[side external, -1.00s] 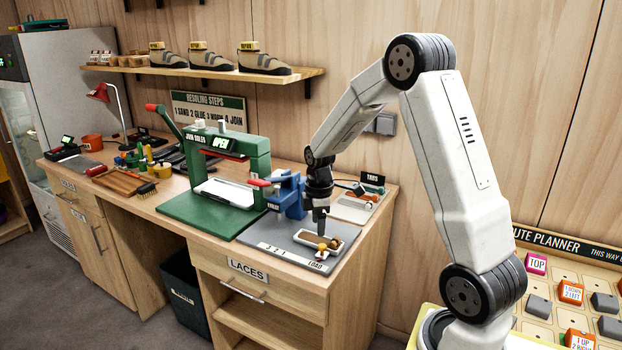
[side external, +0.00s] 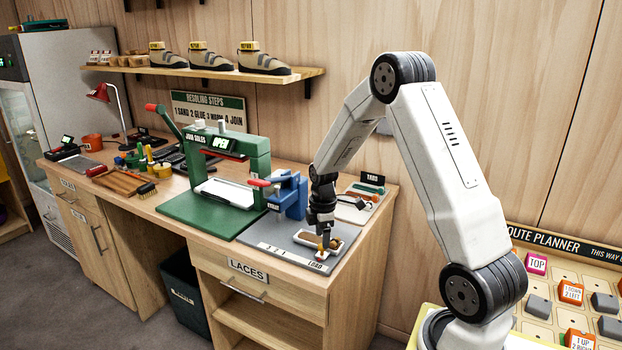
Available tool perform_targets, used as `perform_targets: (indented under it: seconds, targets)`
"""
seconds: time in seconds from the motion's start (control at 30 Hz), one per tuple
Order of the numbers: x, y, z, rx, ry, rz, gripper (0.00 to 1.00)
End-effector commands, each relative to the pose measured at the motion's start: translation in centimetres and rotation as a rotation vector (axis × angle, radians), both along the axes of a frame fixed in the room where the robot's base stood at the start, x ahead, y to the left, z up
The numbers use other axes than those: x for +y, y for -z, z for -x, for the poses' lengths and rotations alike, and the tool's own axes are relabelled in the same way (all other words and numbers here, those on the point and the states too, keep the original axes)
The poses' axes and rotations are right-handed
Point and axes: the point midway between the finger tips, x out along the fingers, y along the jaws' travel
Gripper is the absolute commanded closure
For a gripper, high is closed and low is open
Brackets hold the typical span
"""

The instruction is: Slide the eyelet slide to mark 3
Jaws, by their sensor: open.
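The grey base plate (side external: 279,243) lies at the front right of the bench, with a light strip of marks 3, 2, 1 and LOAD along its front edge. The blue eyelet press (side external: 289,196) stands at its back left. A small pale piece with an orange-brown part (side external: 321,256), which looks like the eyelet slide, sits by the LOAD end, right of the marks. My gripper (side external: 326,247) points down right at this piece, with its jaws open. The fingers partly cover it, and I cannot tell whether they touch it.
The green sole press (side external: 225,160) stands left of the blue press. A TABS holder (side external: 372,179) stands at the back right. The plate is clear along the marks.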

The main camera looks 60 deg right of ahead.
Motion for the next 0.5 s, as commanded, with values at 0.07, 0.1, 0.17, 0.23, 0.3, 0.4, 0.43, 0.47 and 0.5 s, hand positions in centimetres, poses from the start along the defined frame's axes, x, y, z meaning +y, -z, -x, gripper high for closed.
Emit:
perform_targets:
  seconds: [0.07, 0.1, 0.17, 0.23, 0.3, 0.4, 0.43, 0.47, 0.5]
  targets:
    - [0.0, 1.0, 0.0, 0.003, 0.000, -0.001, 0.29]
    - [0.0, 1.3, 0.0, 0.001, 0.000, -0.001, 0.29]
    - [0.0, 1.8, 0.0, 0.000, 0.000, 0.000, 0.29]
    - [0.0, 2.3, 0.0, 0.000, 0.000, 0.000, 0.29]
    - [0.0, 2.5, 0.0, -0.001, 0.000, 0.001, 0.29]
    - [0.0, 2.7, 0.0, -0.001, 0.000, 0.001, 0.29]
    - [0.0, 2.8, 0.0, -0.001, 0.000, 0.001, 0.29]
    - [0.0, 2.8, 0.0, -0.001, 0.000, 0.001, 0.29]
    - [0.0, 2.8, 0.0, -0.001, 0.000, 0.001, 0.29]
